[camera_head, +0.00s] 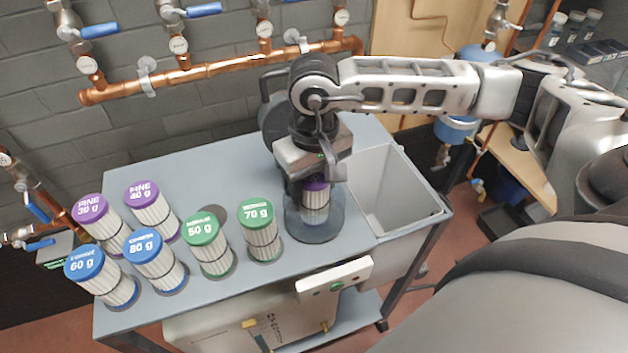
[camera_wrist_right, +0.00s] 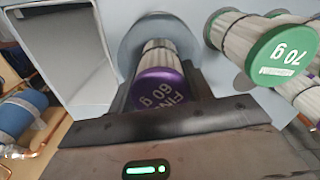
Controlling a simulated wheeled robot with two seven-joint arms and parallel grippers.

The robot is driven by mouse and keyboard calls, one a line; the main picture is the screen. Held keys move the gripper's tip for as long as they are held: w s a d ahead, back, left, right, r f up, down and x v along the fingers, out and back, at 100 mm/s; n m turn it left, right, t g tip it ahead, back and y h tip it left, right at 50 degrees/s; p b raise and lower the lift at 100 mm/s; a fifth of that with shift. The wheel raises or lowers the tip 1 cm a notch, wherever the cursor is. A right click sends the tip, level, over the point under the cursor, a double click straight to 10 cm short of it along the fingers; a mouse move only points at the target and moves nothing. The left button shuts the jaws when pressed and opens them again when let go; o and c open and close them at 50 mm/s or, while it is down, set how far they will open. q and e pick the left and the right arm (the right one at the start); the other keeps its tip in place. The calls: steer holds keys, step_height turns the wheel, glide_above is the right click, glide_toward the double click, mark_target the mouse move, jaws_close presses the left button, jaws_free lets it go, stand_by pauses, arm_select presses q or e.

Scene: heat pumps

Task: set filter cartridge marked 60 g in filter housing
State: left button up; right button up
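A purple-capped cartridge marked FINE 60 g (camera_wrist_right: 160,88) stands between the fingers of my right gripper (camera_wrist_right: 163,98), which look closed against the cap's sides. In the head view this cartridge (camera_head: 316,203) shows below my right gripper (camera_head: 316,178), roughly upright. It is at the grey, see-through round filter housing (camera_head: 318,232), with its lower part seemingly inside; how deep it sits I cannot tell. The housing's round rim also shows in the wrist view (camera_wrist_right: 130,42). A blue-capped cartridge (camera_head: 100,275) at the table's left front also seems to read 60 g. My left gripper is not in view.
Several other cartridges stand on the grey table (camera_head: 210,182) left of the housing; the green-capped 70 g one (camera_head: 262,238) is closest. An open grey bin (camera_head: 375,180) adjoins on the right. Copper pipes (camera_head: 225,68) run along the wall behind. A white panel (camera_head: 335,278) is at the front edge.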

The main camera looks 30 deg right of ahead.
steer(key=o, duration=0.4)
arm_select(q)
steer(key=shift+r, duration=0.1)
arm_select(e)
steer(key=shift+r+p, duration=0.2)
steer(key=shift+p, duration=0.1)
step_height(320, 180, up, 11)
steer(key=shift+r+b, duration=0.1)
steer(key=shift+b, duration=0.6)
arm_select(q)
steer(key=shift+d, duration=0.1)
arm_select(e)
steer(key=shift+r, duration=0.4)
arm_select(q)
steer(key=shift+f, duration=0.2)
arm_select(e)
steer(key=shift+f, duration=0.1)
